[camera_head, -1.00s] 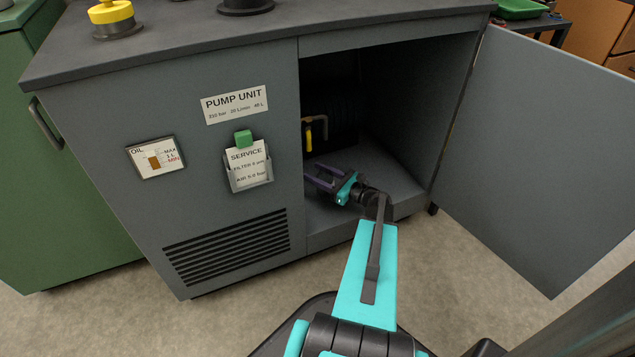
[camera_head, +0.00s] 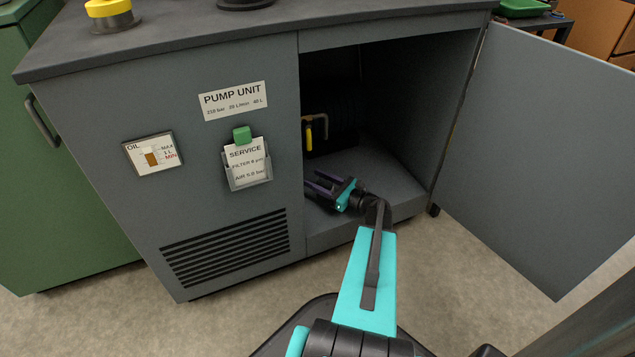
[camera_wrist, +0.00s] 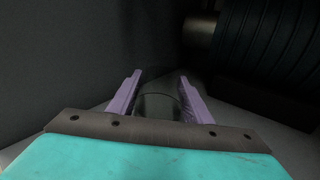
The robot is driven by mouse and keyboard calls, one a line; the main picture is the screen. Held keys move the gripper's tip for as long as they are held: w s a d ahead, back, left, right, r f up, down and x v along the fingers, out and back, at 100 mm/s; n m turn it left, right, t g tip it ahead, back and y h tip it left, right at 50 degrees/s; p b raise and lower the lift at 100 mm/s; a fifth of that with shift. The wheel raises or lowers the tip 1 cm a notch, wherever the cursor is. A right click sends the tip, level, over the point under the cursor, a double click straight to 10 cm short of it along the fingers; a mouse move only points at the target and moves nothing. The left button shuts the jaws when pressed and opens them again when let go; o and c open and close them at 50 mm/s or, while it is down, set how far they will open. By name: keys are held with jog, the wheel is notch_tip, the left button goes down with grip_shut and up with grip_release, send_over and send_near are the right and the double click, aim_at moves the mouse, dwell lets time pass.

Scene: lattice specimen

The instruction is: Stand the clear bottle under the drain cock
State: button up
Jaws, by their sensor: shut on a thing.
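My gripper (camera_head: 318,188) is inside the open right bay of the grey pump unit, low over its floor, with purple fingers pointing left. In the wrist view my gripper (camera_wrist: 159,90) has a clear, dark-looking rounded thing between its fingers, which I take to be the clear bottle (camera_wrist: 158,106). It is shut on it. The bottle cannot be made out in the head view, and its base is hidden. The drain cock (camera_head: 309,136), with a yellow handle on a bent pipe, is at the back of the bay, above and beyond the fingers.
The bay's left wall and front edge stand close to my gripper. A dark ribbed body (camera_wrist: 270,45) fills the right of the wrist view. The cabinet door (camera_head: 550,160) stands wide open at right. The bay floor (camera_head: 385,185) to the right of my gripper is clear.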

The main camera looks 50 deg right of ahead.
jog(key=shift+f, duration=0.1)
jog(key=o, duration=1.1)
jog(key=shift+s+r, duration=0.15)
jog(key=shift+r, duration=0.05)
jog(key=s+p, duration=0.1)
jog(key=s, duration=0.2)
jog(key=s+d+p, duration=0.1)
jog(key=s, duration=0.3)
jog(key=s+d+p, duration=0.1)
jog(key=s, duration=0.3)
jog(key=shift+s+f, duration=0.1)
jog(key=shift+s, duration=0.15)
